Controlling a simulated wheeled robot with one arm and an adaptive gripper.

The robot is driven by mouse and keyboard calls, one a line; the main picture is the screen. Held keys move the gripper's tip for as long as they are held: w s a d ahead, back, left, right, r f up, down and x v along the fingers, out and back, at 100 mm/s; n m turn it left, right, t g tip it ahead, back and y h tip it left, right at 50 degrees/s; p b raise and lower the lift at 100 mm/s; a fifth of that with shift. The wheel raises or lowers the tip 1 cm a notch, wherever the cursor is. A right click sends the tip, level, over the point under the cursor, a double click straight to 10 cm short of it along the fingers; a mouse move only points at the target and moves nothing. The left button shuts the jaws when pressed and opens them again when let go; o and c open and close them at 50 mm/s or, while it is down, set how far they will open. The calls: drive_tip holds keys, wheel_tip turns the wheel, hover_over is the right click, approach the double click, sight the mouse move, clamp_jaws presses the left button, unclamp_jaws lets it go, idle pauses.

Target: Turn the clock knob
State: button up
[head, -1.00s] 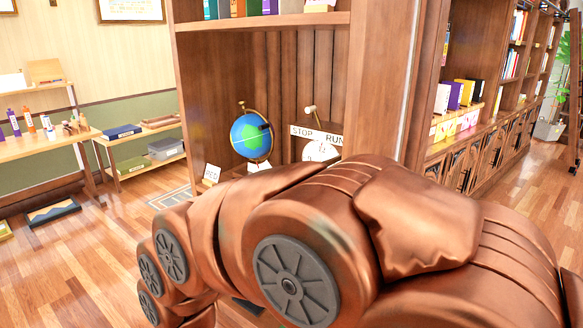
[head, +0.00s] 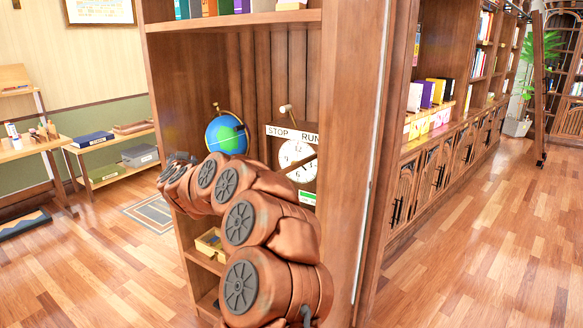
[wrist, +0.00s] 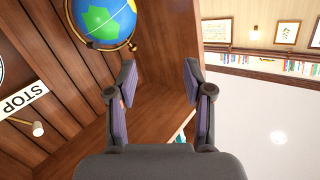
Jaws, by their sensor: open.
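The clock (head: 298,152) has a white round face and stands on a shelf of the wooden bookcase. A white strip above it reads STOP at left and RUN at right. The knob (head: 286,109) is a pale rounded end on a short stem, leaning towards the STOP side. In the wrist view, which is turned over, the knob (wrist: 37,129) shows at lower left beside the STOP lettering. My gripper (wrist: 160,82) is open and empty, its two fingers apart. It is away from the knob, with the globe in view beyond its fingers. My arm hides part of the shelf in the head view.
A blue-green globe (head: 226,134) on a brass stand is left of the clock, and also shows in the wrist view (wrist: 103,18). The bookcase's right side panel (head: 347,150) stands close to the clock. Wooden floor (head: 455,240) is open at right.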

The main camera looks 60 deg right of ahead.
drive_tip(key=s+d+f+m+g+h, duration=0.2)
drive_tip(key=s+d+g, duration=0.2)
drive_tip(key=d, duration=0.6)
drive_tip(key=s+d+f+m+g+h+p, duration=0.1)
drive_tip(key=s+d+f+m+g+h, duration=0.2)
drive_tip(key=s+d, duration=0.5)
drive_tip(key=s+d+f+m+g+h, duration=0.2)
drive_tip(key=s+d+g, duration=0.3)
drive_tip(key=d, duration=0.8)
drive_tip(key=shift+s+d+f+m+h, duration=0.35)
drive_tip(key=shift+s+f, duration=0.2)
drive_tip(key=shift+s, duration=0.3)
drive_tip(key=shift+a, duration=0.1)
clamp_jaws()
